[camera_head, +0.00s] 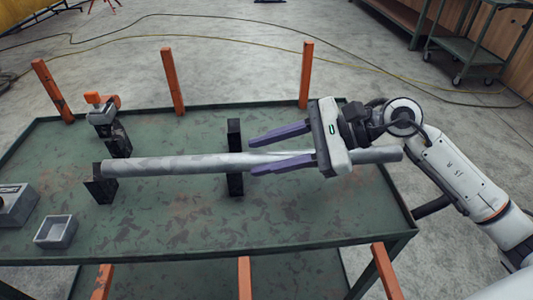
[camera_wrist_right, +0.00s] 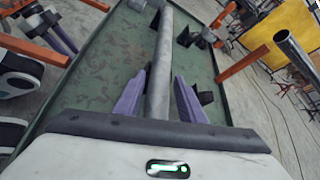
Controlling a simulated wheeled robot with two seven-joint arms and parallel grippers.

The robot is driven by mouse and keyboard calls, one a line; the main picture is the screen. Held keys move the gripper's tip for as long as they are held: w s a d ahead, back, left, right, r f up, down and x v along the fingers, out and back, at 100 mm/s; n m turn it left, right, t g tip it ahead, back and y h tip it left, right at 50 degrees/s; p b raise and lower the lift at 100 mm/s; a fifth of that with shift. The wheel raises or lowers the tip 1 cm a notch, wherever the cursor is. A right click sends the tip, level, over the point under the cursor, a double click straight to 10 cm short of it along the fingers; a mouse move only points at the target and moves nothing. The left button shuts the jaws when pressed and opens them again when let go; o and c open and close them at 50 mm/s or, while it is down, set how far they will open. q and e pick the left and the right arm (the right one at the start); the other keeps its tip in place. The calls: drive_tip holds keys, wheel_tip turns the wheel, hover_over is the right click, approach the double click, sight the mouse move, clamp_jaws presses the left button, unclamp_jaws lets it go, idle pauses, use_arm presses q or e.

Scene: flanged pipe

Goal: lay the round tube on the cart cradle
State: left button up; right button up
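The round tube (camera_head: 190,164) is long and grey and lies nearly level across the green cart (camera_head: 300,215). Its left end is over a black cradle block (camera_head: 100,188), and its middle crosses another black block (camera_head: 235,182). I cannot tell whether it sits fully down in them. My right gripper (camera_head: 282,148) has its purple fingers apart. In the right wrist view the tube (camera_wrist_right: 160,75) runs between those fingers, with a gap on at least one side. The tube's right end sticks out beyond the gripper. My left gripper shows only partly in the wrist view (camera_wrist_right: 50,35); its opening is unclear.
Orange posts (camera_head: 173,82) stand along the cart's far and near edges. An orange-topped clamp-like part (camera_head: 102,112), another black block (camera_head: 118,142) and grey open boxes (camera_head: 55,232) are at the left. The cart's front right is clear. A second cart (camera_head: 475,48) stands behind.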

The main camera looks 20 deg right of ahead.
drive_tip(key=shift+o, duration=1.3)
drive_tip(key=shift+s+f, duration=0.1)
drive_tip(key=shift+f, duration=0.05)
drive_tip(key=v, duration=1)
drive_tip(key=shift+r+b, duration=0.2)
drive_tip(key=shift+b, duration=0.2)
drive_tip(key=shift+d, duration=0.1)
